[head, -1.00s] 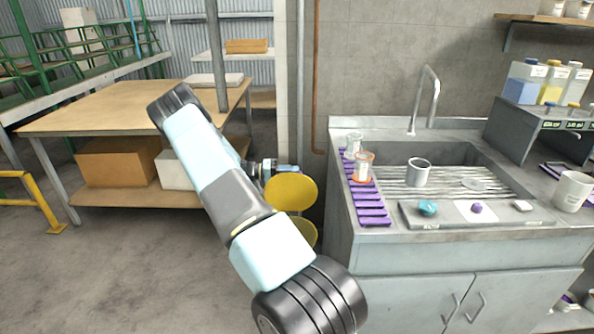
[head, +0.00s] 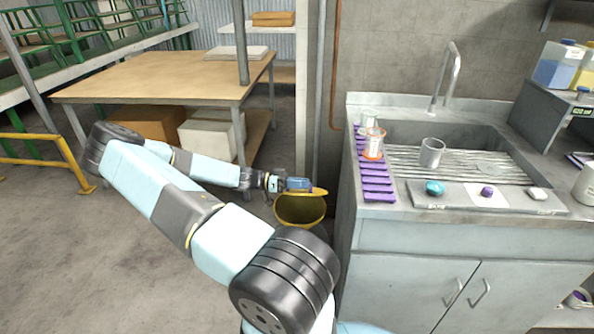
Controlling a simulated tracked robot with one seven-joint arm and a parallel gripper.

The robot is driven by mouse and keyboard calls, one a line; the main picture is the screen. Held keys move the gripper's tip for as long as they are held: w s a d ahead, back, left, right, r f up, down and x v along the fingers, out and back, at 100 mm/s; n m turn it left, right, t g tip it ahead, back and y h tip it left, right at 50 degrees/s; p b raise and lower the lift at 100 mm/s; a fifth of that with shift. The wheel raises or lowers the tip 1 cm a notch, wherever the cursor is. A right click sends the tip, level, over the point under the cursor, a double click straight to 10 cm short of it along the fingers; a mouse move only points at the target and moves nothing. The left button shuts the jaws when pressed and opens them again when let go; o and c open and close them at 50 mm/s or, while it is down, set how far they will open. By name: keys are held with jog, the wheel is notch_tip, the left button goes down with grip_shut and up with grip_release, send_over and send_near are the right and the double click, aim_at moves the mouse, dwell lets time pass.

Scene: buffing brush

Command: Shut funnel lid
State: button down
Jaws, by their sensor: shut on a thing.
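The yellow funnel (head: 301,212) stands on the floor between the wooden table and the sink cabinet, its dark opening partly visible. Its yellow lid (head: 319,192) shows as a thin, nearly flat disc above the funnel's rim, tilted so that a gap shows beneath it. My gripper (head: 308,186) reaches in from the left and is shut on the lid near its edge. The fingertips are small and partly hidden, so the exact grip is hard to see.
A grey sink cabinet (head: 400,275) stands close on the right, with a purple mat (head: 377,183) on its counter. A wooden table (head: 150,78) is behind on the left, with a white box (head: 208,140) below. Open concrete floor lies at the front left.

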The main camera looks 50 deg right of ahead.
jog(key=shift+s+a+f+m, duration=0.35)
jog(key=shift+a+f+m, duration=0.4)
jog(key=shift+f, duration=0.85)
jog(key=shift+s+a+f+m, duration=0.35)
jog(key=shift+a+f+m, duration=0.4)
jog(key=shift+f, duration=0.9)
jog(key=shift+s+a+f+m, duration=0.45)
jog(key=shift+f+m, duration=0.55)
jog(key=shift+f, duration=0.6)
jog(key=shift+w+f, duration=0.1)
jog(key=c, duration=1.4)
grip_release()
jog(key=shift+w, duration=0.1)
jog(key=shift+c, duration=0.2)
jog(key=shift+o, duration=1.4)
jog(key=shift+a, duration=0.1)
jog(key=v, duration=1.3)
jog(key=shift+w+a, duration=0.2)
jog(key=shift+a, duration=0.05)
